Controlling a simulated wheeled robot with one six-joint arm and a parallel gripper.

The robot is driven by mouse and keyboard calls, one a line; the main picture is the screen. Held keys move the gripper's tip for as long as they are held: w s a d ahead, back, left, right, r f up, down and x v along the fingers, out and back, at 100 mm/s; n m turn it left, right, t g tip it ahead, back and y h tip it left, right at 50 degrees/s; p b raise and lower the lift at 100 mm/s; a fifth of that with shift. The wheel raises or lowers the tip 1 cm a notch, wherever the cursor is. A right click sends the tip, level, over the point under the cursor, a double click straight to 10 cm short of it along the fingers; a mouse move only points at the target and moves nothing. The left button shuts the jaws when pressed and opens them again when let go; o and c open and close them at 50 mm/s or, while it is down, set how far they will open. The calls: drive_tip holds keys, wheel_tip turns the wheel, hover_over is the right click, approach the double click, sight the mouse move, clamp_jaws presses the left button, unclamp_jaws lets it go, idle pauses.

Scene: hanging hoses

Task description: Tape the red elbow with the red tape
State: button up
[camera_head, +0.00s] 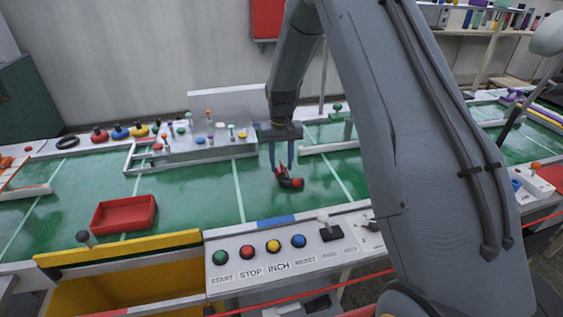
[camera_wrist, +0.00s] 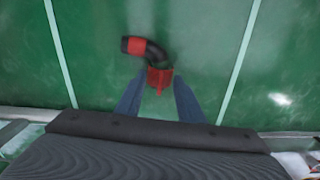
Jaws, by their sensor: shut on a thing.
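The red elbow is a dark, bent pipe piece with red bands, seen over the green bench top in the head view (camera_head: 291,182) and the wrist view (camera_wrist: 153,50). My gripper (camera_head: 281,167) points down, shut on the elbow's red end; in the wrist view its blue fingers (camera_wrist: 158,88) stand on both sides of that end. The dark bend extends beyond the fingertips. I cannot tell whether the elbow touches the bench. A red roll (camera_head: 99,136), which looks like the red tape, sits at the back left of the bench.
Blue (camera_head: 119,133) and yellow (camera_head: 140,131) rolls stand beside the red one. A red tray (camera_head: 124,214) lies left. A button panel (camera_head: 262,262) borders the front. Green surface between tray and gripper is clear.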

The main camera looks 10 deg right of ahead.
drive_tip(key=shift+f+b, duration=0.35)
drive_tip(key=shift+f, duration=0.45)
idle(0.7)
drive_tip(key=o, duration=1.2)
drive_tip(key=shift+c, duration=0.2)
